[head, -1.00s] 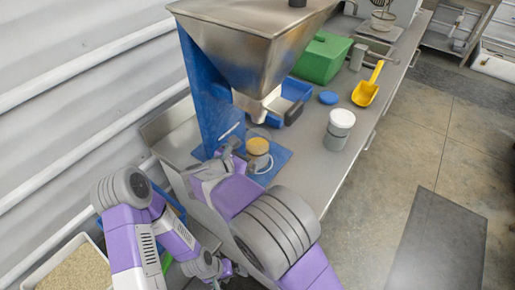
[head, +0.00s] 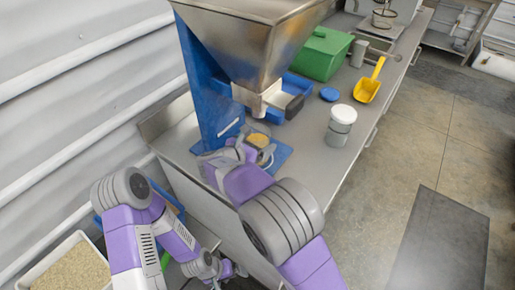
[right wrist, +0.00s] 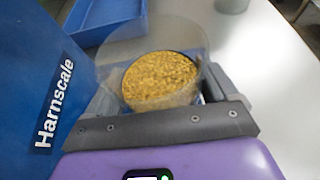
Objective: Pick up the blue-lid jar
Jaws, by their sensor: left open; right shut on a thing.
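An open clear jar (right wrist: 160,82) filled with golden-brown grain stands under the hopper spout, on the blue stand's base; its grain top (head: 258,140) shows in the head view. My right gripper (head: 257,152) is shut on this jar, with its fingers on either side; they also show in the right wrist view (right wrist: 160,95). The jar's lower part is hidden by the gripper. A flat blue lid (head: 329,94) lies apart on the bench. My left gripper (head: 222,276) is open and empty, low at the bottom of the head view, beside the bench.
The steel hopper (head: 255,45) on its blue stand (head: 208,100) is close above the jar. A blue tray (head: 294,88), white-lidded jar (head: 341,125), yellow scoop (head: 368,88) and green box (head: 322,55) stand farther along the bench (head: 310,150). A grain bin (head: 72,268) is at lower left.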

